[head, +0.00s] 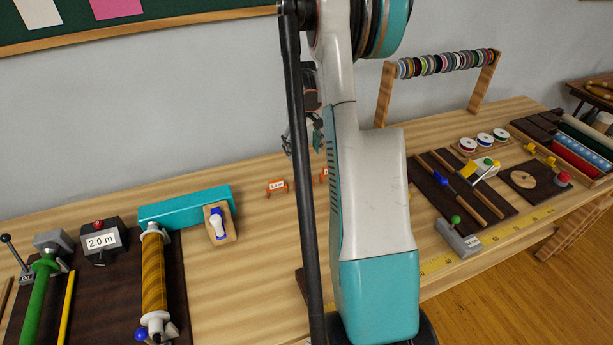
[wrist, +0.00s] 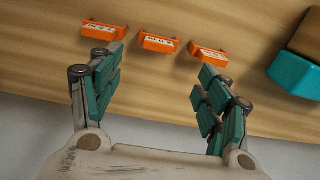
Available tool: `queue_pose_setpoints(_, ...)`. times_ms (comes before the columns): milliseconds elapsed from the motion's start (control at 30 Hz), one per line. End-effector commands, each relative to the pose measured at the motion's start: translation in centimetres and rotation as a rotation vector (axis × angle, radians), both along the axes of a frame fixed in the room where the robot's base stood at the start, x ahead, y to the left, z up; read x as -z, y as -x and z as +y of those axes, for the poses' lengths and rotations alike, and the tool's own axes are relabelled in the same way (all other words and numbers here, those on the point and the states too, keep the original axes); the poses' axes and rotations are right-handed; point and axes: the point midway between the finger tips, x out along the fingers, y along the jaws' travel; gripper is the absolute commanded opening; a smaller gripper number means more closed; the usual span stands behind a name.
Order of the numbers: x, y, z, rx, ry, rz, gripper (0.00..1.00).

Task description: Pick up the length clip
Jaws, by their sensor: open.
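Several orange length clips with white labels lie in a row on the wooden table. In the wrist view there is a left clip (wrist: 104,31), a middle clip (wrist: 159,42) and a right clip (wrist: 208,53); their label text is too small to read surely. In the head view one clip (head: 276,187) shows clearly and a second (head: 323,176) is partly hidden by my arm. My gripper (wrist: 161,62) is open and empty, its fingers spread on either side of the middle clip in the picture, apart from it. In the head view the gripper is mostly hidden behind my arm.
A teal box (head: 185,206) lies left of the clips, with a wooden block and blue-white switch (head: 218,224) before it. A box marked 2.0 m (head: 101,242) stands farther left. A dark tool board (head: 463,193) and spool rack (head: 384,92) are at right. Table around the clips is bare.

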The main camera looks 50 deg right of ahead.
Motion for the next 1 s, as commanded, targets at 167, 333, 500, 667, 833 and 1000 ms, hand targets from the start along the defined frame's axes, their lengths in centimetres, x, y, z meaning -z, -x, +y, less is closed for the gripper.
queue_pose_setpoints(167,2.5,0.1,-0.1,0.000,-0.002,0.002,0.70)
queue_pose_setpoints(333,5.9,0.1,-0.1,0.000,-0.001,0.002,0.70)
queue_pose_setpoints(500,8.0,0.0,-0.1,0.000,-0.001,0.002,0.70)
queue_pose_setpoints(667,8.7,0.0,-0.1,0.000,-0.001,0.002,0.70)
queue_pose_setpoints(833,10.2,0.0,-0.1,0.000,-0.001,0.002,0.70)
queue_pose_setpoints(1000,12.8,0.0,-0.3,0.000,-0.001,0.002,0.70)
